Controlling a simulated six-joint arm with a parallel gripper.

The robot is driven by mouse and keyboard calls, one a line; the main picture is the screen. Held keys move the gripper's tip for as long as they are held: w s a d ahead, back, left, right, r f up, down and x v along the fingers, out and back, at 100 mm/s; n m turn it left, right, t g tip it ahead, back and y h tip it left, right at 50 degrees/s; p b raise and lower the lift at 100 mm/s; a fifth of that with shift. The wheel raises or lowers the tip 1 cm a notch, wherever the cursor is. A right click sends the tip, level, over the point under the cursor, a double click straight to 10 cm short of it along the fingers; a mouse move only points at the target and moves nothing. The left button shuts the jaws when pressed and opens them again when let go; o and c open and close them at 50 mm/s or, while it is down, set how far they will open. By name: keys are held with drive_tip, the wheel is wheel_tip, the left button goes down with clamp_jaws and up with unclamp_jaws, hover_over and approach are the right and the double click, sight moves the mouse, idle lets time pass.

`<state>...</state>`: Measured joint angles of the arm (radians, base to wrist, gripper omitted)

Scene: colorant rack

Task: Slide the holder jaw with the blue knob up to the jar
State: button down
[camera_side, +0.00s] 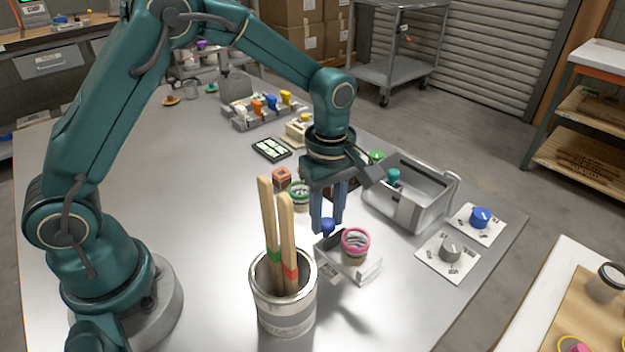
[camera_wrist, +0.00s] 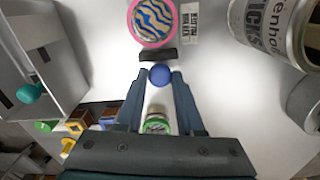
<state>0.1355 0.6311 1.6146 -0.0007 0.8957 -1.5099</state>
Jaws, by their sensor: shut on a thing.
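The jar (camera_side: 355,246) has a pink rim and stands in the pale holder (camera_side: 367,275). In the wrist view the jar (camera_wrist: 153,20) shows a blue, cream and gold wavy top at the upper middle. The blue knob (camera_side: 327,229) is at the left end of the holder; it also shows in the wrist view (camera_wrist: 160,74). My gripper (camera_side: 327,217) points down and is shut on the blue knob, with a fingertip on each side (camera_wrist: 160,76). The dark holder jaw (camera_wrist: 157,55) lies between knob and jar, very close to the jar's rim. I cannot tell whether they touch.
A metal can (camera_side: 283,305) with two wooden stirring sticks stands in front and left of the holder. A grey metal bin (camera_side: 440,190) and two dial cards (camera_side: 448,262) are to the right. A green-rimmed jar (camera_side: 300,197) stands behind my gripper.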

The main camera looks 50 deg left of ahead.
sight(335, 234)
drive_tip(key=shift+d, duration=1.05)
drive_tip(key=c, duration=0.5)
unclamp_jaws()
drive_tip(key=shift+r, duration=0.1)
drive_tip(key=shift+r, duration=2.5)
